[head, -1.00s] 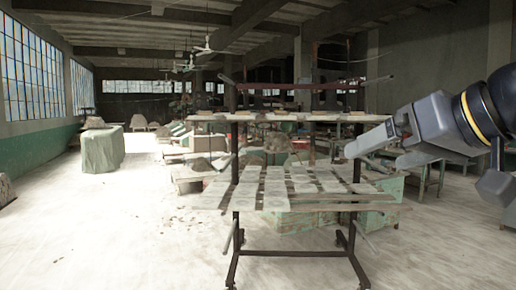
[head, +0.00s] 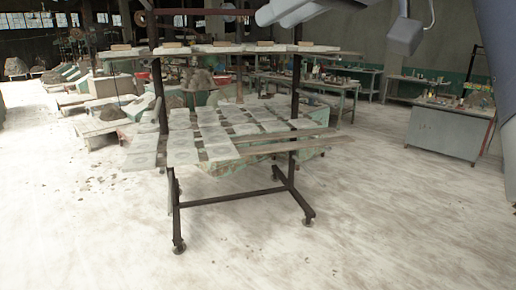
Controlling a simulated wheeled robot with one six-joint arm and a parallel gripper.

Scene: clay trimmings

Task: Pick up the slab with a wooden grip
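Several pale slabs lie in a row on the upper shelf of a dark metal rack (head: 158,120). I cannot tell which one the task means. My gripper (head: 265,14) is at the top edge, partly cut off, and appears above the right part of the shelf in the picture. It is not seen touching any slab. Whether its fingers are apart is hidden.
Flat grey tiles (head: 213,146) cover the lower shelf, with boards (head: 290,144) sticking out right. The rack's feet have casters. A grey cabinet (head: 445,133) and green benches stand behind right. The floor in front is clear.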

